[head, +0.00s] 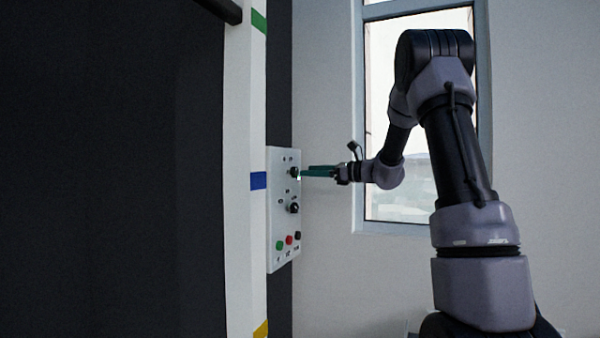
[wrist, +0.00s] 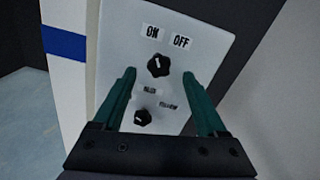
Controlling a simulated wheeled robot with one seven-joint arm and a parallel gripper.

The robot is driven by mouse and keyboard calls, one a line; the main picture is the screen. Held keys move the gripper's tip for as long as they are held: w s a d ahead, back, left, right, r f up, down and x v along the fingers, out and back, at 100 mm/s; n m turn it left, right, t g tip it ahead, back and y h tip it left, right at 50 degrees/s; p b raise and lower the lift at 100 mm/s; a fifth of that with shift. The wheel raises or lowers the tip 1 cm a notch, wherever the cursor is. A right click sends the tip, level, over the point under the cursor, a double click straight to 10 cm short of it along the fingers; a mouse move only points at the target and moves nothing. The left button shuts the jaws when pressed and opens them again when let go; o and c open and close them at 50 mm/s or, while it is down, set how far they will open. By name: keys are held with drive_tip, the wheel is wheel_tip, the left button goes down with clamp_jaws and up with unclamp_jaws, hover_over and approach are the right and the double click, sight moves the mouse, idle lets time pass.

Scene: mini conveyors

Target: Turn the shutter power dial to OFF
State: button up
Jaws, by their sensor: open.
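A white control panel (head: 284,225) is mounted on the wall and carries two black dials. The upper dial (wrist: 158,65) sits below the ON and OFF labels (wrist: 167,36); its white mark points up and slightly left, toward ON. It also shows in the head view (head: 295,173). The lower dial (wrist: 143,117) has two smaller, blurred labels above it; it also shows in the head view (head: 293,208). My gripper (wrist: 163,73) is open, with its green fingers on either side of the upper dial. In the head view the fingertips (head: 303,172) are close to it; I cannot tell whether they touch.
Green, red and black buttons (head: 289,240) are at the bottom of the panel. A white post with a blue band (head: 258,181) stands left of it, beside a large dark surface (head: 110,170). A window (head: 400,205) is behind my arm. Free room lies right of the panel.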

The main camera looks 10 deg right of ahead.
sight(297, 170)
drive_tip(key=shift+x, duration=2.4)
clamp_jaws()
drive_tip(key=shift+m, duration=0.3)
drive_tip(key=m, duration=0.5)
drive_tip(key=shift+w+m, duration=0.1)
drive_tip(key=shift+m, duration=0.2)
drive_tip(key=m, duration=0.5)
drive_tip(key=shift+d+m, duration=0.15)
drive_tip(key=shift+m, duration=0.15)
drive_tip(key=shift+f, duration=0.1)
